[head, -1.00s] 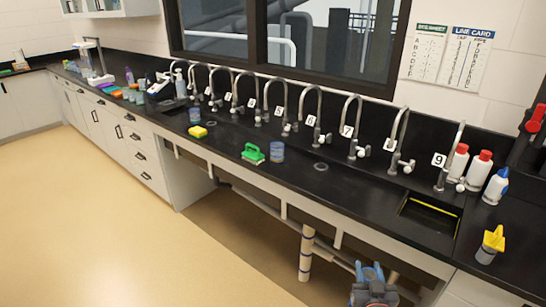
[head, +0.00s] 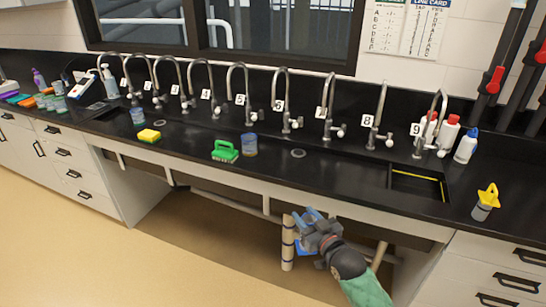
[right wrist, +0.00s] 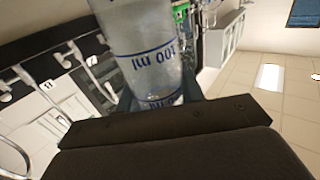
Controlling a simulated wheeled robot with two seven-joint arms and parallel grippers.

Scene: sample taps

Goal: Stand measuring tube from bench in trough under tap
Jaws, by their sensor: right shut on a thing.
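A clear measuring tube with blue marks, including "100 ml", fills the upper middle of the right wrist view (right wrist: 142,35). My right gripper (right wrist: 158,98) is shut on it; its far end is out of that view. My left gripper is not in view.
A yellow-topped container (head: 486,203) stands right of the sink opening with a yellow strip (head: 418,176). White bottles (head: 466,147) stand behind.

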